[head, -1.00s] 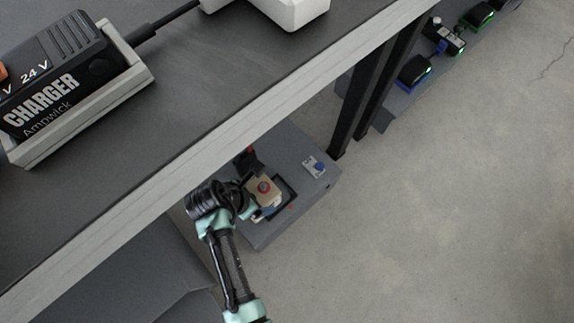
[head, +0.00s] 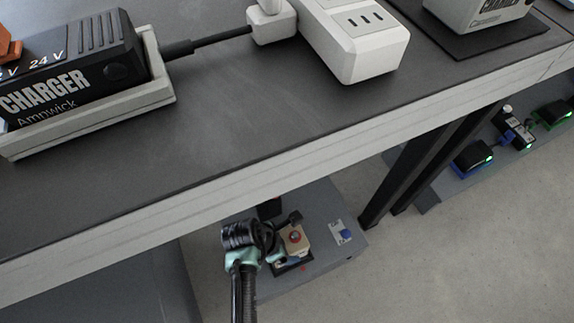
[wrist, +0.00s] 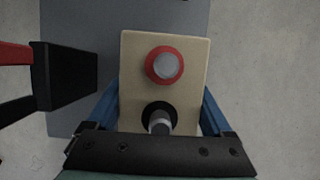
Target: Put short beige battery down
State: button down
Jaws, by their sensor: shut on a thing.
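The short beige battery (wrist: 188,92) is a beige block with a red-ringed terminal and a black-ringed terminal on top. My gripper (wrist: 163,115) is shut on it in the wrist view, with a blue finger along each side. I cannot tell whether the battery touches the chassis. Much of the gripper is hidden by the arm.
The workbench (head: 200,130) overhangs close above the arm. On it are a charger (head: 70,75) and a white power strip (head: 355,40). A blue button (head: 346,234) is on the chassis. Black bench legs (head: 415,180) stand to the right.

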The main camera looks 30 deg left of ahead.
aim_at(287, 246)
jog(key=shift+w+f+b, duration=0.2)
jog(key=shift+f+b, duration=0.95)
jog(key=shift+f, duration=0.45)
jog(key=shift+f, duration=0.15)
grip_release()
jog(key=shift+s+f, duration=0.1)
jog(key=shift+s, duration=0.05)
jog(key=p+v, duration=0.7)
jog(key=v, duration=0.4)
jog(key=shift+s+r, duration=0.1)
jog(key=shift+r, duration=0.2)
jog(key=shift+s+a+r+p, duration=0.1)
jog(key=shift+s+r+p, duration=0.05)
jog(key=shift+r+p, duration=0.2)
jog(key=shift+f, duration=0.1)
